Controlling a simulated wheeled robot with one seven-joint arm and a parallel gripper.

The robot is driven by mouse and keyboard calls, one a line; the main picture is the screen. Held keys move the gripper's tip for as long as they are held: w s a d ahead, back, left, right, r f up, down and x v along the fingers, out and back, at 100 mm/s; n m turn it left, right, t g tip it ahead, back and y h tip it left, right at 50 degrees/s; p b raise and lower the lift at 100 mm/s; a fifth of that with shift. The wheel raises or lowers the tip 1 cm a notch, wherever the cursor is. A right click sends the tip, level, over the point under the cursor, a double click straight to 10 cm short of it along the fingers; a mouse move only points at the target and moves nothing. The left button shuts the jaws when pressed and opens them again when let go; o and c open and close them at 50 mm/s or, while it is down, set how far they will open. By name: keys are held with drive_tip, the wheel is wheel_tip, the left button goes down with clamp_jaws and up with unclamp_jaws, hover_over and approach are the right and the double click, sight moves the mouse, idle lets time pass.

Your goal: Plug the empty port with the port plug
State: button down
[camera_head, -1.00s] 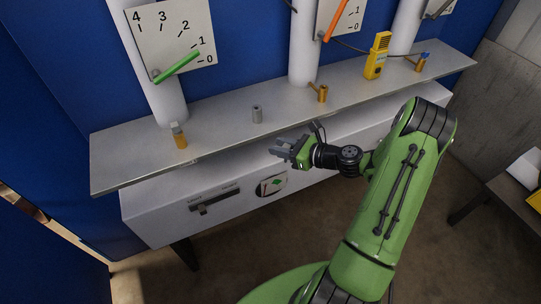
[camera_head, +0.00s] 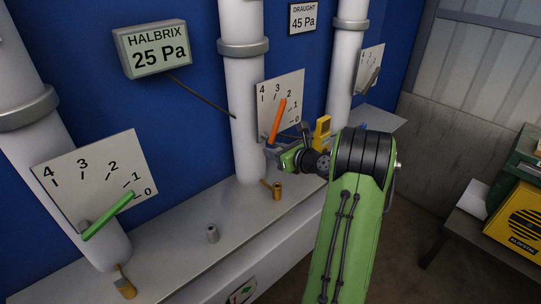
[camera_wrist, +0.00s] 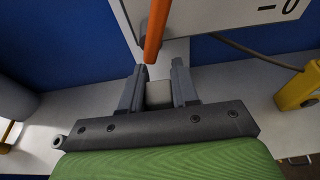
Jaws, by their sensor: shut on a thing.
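The empty brass port (camera_head: 277,190) stands on the shelf in front of the middle white pipe, with no cap seen on it. My gripper (camera_head: 277,149) is above the shelf, beside the lower end of the orange lever (camera_head: 278,122). In the wrist view, its fingers (camera_wrist: 160,75) are shut on a small pale grey piece (camera_wrist: 158,94). Its lower part is hidden by the gripper, and I cannot tell whether it is the port plug. The orange lever (camera_wrist: 155,30) shows just beyond the fingertips.
Another brass port (camera_head: 124,287) with a grey top stands at the left pipe, below a green lever (camera_head: 108,216). A yellow device (camera_head: 322,132) stands on the shelf (camera_head: 175,251), right of my gripper. White pipes and gauge plates line the blue wall behind.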

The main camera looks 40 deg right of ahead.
wheel_tip(320, 180, down, 6)
drive_tip(key=b, duration=0.2)
drive_tip(key=shift+w+b, duration=0.25)
drive_tip(key=shift+b, duration=0.15)
drive_tip(key=shift+a+r+p, duration=0.1)
drive_tip(key=shift+p, duration=0.8)
idle(1.1)
drive_tip(key=shift+f+b, duration=1.6)
drive_tip(key=shift+f, duration=1.05)
drive_tip(key=c, duration=0.8)
unclamp_jaws()
drive_tip(key=v, duration=1.5)
drive_tip(key=shift+s+r, duration=0.15)
drive_tip(key=shift+s, duration=0.2)
